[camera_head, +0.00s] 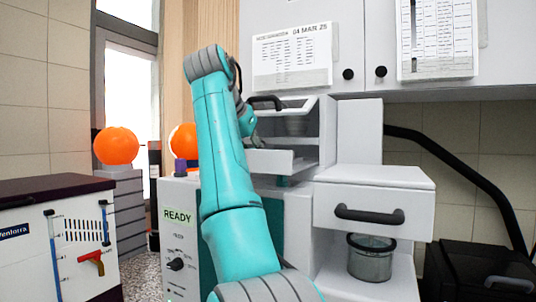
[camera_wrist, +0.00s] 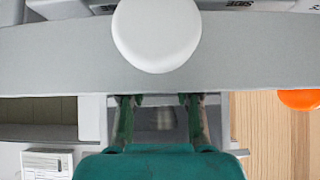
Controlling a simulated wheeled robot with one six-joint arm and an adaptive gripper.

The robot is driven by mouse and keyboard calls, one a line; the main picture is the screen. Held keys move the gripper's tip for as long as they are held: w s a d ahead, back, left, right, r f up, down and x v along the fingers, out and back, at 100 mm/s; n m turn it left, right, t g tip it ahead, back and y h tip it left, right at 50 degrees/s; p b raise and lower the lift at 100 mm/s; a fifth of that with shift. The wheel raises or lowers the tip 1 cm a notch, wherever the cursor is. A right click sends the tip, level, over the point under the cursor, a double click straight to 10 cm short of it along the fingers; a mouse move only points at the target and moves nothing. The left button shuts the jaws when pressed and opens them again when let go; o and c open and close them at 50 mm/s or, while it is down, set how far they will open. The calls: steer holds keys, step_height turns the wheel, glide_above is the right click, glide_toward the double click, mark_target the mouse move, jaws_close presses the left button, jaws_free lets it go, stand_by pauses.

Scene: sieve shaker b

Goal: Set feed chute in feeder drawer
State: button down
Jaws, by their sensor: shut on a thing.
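My gripper (camera_head: 250,127) is raised in front of the white cabinet unit, largely hidden behind my teal arm in the head view. In the wrist view, its two green fingers (camera_wrist: 158,100) stand apart and meet the edge of a wide grey piece (camera_wrist: 60,62). This seems to be the feed chute, but its full shape is hidden. A white round part (camera_wrist: 157,35) shows against it. The feeder drawer seems to be the upper white part (camera_head: 300,104) with a black handle (camera_head: 268,102). A pale panel (camera_head: 283,162) shows below it; I cannot tell whether they touch.
Wall cupboards (camera_head: 350,30) hang above. Orange balls (camera_head: 116,146) and a tool cabinet (camera_head: 60,240) are at the left. A black hose (camera_head: 470,170) curves at the right.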

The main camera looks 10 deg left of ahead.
steer(key=shift+w+a, duration=0.1)
steer(key=shift+f, duration=0.2)
steer(key=c, duration=0.8)
jaws_free()
steer(key=v, duration=1.2)
steer(key=shift+w+r, duration=0.1)
steer(key=shift+r, duration=0.05)
